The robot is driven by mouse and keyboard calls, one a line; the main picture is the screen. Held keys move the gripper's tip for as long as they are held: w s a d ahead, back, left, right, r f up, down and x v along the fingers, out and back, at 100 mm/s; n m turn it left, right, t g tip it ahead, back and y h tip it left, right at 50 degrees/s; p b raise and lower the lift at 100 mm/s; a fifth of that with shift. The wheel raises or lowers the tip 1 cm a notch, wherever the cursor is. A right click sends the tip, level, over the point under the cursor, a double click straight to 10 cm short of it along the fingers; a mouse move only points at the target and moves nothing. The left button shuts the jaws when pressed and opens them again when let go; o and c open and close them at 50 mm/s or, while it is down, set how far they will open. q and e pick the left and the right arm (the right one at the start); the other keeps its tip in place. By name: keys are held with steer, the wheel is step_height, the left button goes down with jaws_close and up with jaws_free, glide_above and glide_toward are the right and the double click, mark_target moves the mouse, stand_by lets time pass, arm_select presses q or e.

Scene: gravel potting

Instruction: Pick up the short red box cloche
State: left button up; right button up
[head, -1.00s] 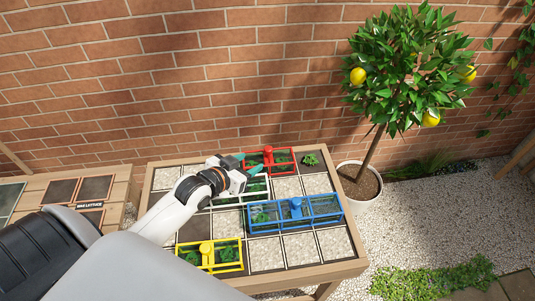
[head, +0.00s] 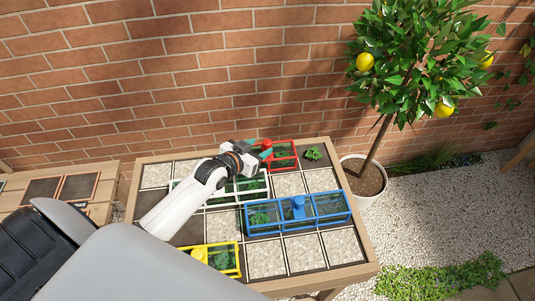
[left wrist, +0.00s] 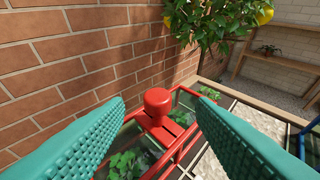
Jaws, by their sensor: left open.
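The short red box cloche (head: 284,149) stands at the back of the planting table, with a round red knob on top and green seedlings under it. In the left wrist view the red knob (left wrist: 158,101) shows between the two teal finger pads. My left gripper (head: 262,150) is open at the left end of the red cloche, its fingers partly hidden by the wrist in the head view. In the left wrist view the left gripper (left wrist: 158,125) has its pads apart on either side of the knob, with gaps showing. My right gripper is not in view.
A long blue cloche (head: 298,211), a white cloche (head: 223,190) partly under my left arm and a yellow cloche (head: 224,258) stand on the gridded table (head: 319,279). A brick wall (head: 180,80) rises close behind. A potted lemon tree (head: 358,186) stands to the right.

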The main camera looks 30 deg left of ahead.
mark_target(265, 144)
arm_select(q)
steer(key=shift+p+x, duration=0.45)
steer(key=shift+x, duration=2.6)
steer(key=shift+a+f, duration=0.15)
steer(key=shift+s, duration=0.1)
jaws_close()
